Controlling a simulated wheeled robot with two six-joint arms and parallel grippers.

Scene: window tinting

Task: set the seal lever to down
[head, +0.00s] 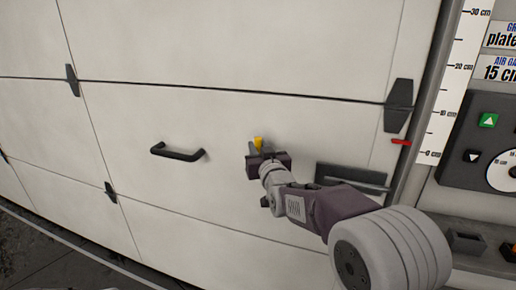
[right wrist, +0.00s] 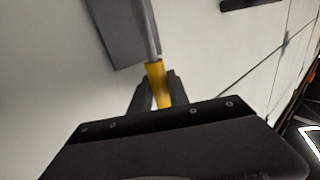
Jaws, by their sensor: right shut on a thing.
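The seal lever shows a yellow grip (head: 258,142) on the white door panel in the head view. In the right wrist view the yellow grip (right wrist: 156,80) sits at the end of a grey rod (right wrist: 147,28) beside a grey plate (right wrist: 114,30). My right gripper (head: 257,152) is shut on the yellow grip, with a dark finger on each side of it in the right wrist view (right wrist: 158,92). The lever's pivot is hidden in the head view, so I cannot tell its exact setting. My left gripper is not in view.
A black handle (head: 178,153) is on the door left of my right gripper. A dark slot plate (head: 352,178) lies behind my right arm. At the right are a red pointer (head: 401,142), a centimetre scale (head: 457,85) and a control panel with a green button (head: 488,120).

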